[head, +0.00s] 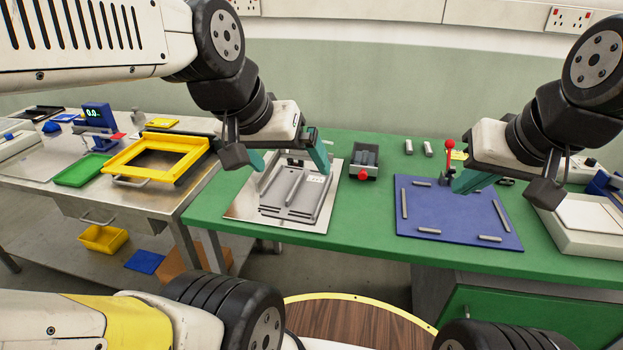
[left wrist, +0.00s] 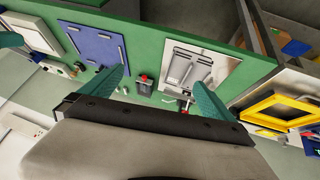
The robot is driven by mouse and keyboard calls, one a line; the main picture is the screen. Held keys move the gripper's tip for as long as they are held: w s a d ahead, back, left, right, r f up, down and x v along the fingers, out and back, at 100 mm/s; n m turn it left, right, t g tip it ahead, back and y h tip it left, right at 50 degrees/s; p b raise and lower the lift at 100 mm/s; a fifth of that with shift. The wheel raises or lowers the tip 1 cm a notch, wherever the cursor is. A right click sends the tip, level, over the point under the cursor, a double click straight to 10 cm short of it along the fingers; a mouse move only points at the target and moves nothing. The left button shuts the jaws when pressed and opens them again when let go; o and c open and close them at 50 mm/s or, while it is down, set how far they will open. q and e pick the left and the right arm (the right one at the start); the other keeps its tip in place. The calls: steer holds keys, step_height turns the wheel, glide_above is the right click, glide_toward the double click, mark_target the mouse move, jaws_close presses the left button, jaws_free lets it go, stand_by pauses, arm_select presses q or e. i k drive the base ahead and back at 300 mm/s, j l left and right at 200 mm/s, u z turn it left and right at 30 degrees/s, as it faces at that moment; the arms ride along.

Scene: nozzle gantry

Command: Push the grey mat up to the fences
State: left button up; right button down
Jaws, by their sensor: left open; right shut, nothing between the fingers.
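The grey mat (head: 297,192) lies on a silver plate (head: 240,208) on the green table. Raised grey bars, which look like the fences (head: 268,179), stand along its left and near sides; I cannot tell clearly whether the mat touches them. It also shows in the left wrist view (left wrist: 190,70). My left gripper (head: 290,160) is open above the far part of the mat, its two teal fingers apart, with nothing between them. My right gripper (head: 468,182) is shut and empty above the blue board (head: 455,215).
The blue board carries several short grey bars near its edges. A small dark bin (head: 364,163) with a red knob stands between plate and board. A red-topped lever (head: 449,150) stands behind the board. A yellow frame (head: 155,155) lies on the left steel table.

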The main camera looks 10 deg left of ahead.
mark_target(297, 193)
steer(key=j+z, duration=0.15)
steer(key=z, duration=0.3)
steer(key=j+z, duration=0.1)
steer(key=z, duration=0.4)
steer(key=k+j+z, duration=0.25)
steer(key=j, duration=0.15)
steer(key=k+j+z, duration=0.35)
steer(key=j+z, duration=0.15)
steer(key=j, duration=0.2)
steer(key=k+j, duration=0.55)
steer(key=j+z, duration=0.05)
steer(key=j, duration=0.05)
